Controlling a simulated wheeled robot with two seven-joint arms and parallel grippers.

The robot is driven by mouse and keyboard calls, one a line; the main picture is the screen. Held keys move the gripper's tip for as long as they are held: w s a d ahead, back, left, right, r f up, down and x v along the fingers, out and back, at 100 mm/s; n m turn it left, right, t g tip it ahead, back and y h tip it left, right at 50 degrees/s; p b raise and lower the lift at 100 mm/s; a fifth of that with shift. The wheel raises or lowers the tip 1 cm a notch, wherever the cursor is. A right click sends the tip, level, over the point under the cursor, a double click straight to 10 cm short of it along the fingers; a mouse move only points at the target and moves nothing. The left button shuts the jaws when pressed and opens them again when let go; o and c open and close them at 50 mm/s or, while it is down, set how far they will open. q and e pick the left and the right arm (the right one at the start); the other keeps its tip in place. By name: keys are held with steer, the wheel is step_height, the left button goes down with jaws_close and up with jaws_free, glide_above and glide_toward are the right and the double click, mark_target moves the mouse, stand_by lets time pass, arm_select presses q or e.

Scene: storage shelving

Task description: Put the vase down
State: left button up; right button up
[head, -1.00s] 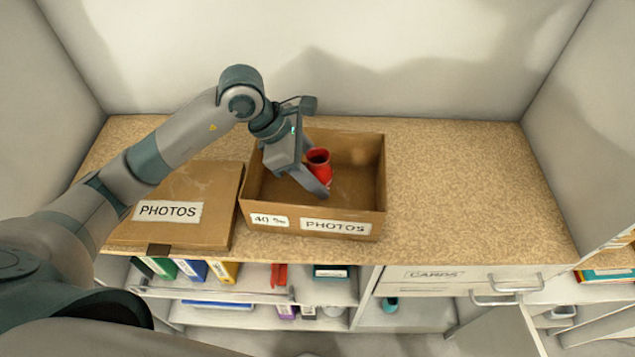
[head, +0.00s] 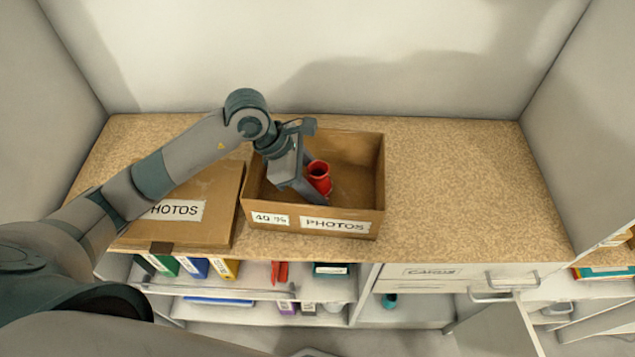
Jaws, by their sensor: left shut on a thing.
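My left gripper (head: 318,190) reaches down into the box from the left and is shut on the vase. The box's front wall hides the vase's base, so I cannot tell whether it touches the box floor. My right gripper is not in view.
A closed box labelled PHOTOS (head: 215,200) stands left of the open box, partly behind my arm. The speckled countertop (head: 460,180) is clear on the right. Below are a drawer (head: 430,272) and shelves with several binders (head: 195,267).

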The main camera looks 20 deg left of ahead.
arm_select(q)
steer(key=o, duration=1.1)
steer(key=shift+o, duration=0.2)
steer(key=shift+r, duration=0.1)
steer(key=shift+a+r, duration=0.1)
steer(key=shift+a, duration=0.05)
steer(key=b+v, duration=0.4)
steer(key=v, duration=0.7)
steer(key=shift+r, duration=0.35)
steer(key=shift+s, duration=0.1)
